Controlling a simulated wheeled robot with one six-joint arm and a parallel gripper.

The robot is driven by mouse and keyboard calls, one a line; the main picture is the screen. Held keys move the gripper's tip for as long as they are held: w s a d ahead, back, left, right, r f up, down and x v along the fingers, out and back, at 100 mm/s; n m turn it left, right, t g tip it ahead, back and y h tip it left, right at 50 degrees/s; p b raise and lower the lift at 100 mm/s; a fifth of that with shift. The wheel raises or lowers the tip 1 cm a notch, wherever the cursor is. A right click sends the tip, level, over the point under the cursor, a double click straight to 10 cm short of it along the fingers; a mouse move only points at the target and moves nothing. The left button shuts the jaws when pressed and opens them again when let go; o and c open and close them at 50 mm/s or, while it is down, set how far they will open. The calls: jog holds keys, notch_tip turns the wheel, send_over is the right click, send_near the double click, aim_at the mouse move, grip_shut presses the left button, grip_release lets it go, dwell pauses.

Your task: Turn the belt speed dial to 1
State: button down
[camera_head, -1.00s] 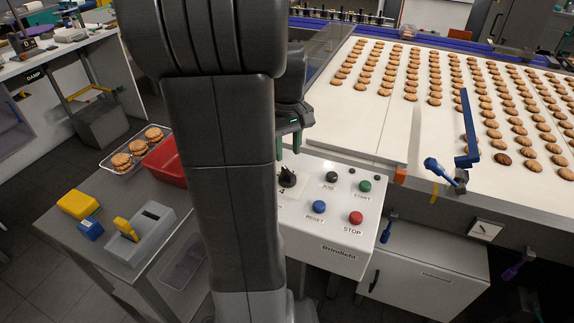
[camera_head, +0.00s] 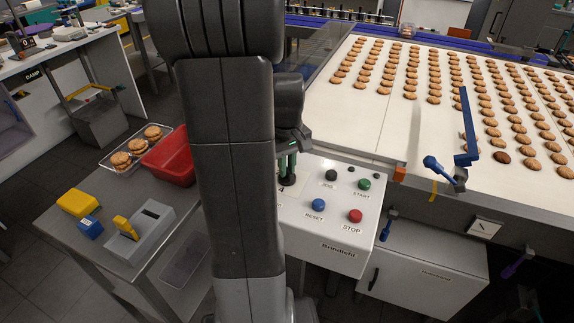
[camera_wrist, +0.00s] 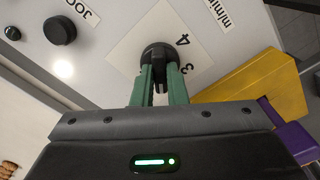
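The belt speed dial is a black round knob with a raised grip bar (camera_wrist: 160,56), on a pale square plate. In the wrist view the numbers 4 and 3 show beside it; the 1 is not visible. My gripper (camera_wrist: 161,72) has its two green fingers down at the knob, one on each side of the grip bar. I cannot tell whether they press on it. In the head view my gripper (camera_head: 288,162) stands over the dial (camera_head: 288,182), which is partly hidden by my fingers and arm.
The panel (camera_head: 335,235) also carries a black jog button (camera_head: 330,174), green START (camera_head: 364,184), blue RESET (camera_head: 319,205) and red STOP (camera_head: 355,216) close by. The biscuit belt (camera_head: 350,115) lies behind. A red bin (camera_head: 172,160) and yellow block (camera_head: 77,203) are left.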

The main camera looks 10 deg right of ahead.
jog(key=shift+m, duration=0.3)
jog(key=m, duration=0.9)
jog(key=shift+m, duration=0.4)
jog(key=shift+p, duration=0.3)
jog(key=c, duration=1.4)
grip_release()
jog(key=shift+c, duration=0.2)
jog(key=shift+r, duration=0.1)
notch_tip(320, 180, up, 14)
jog(key=shift+f, duration=0.2)
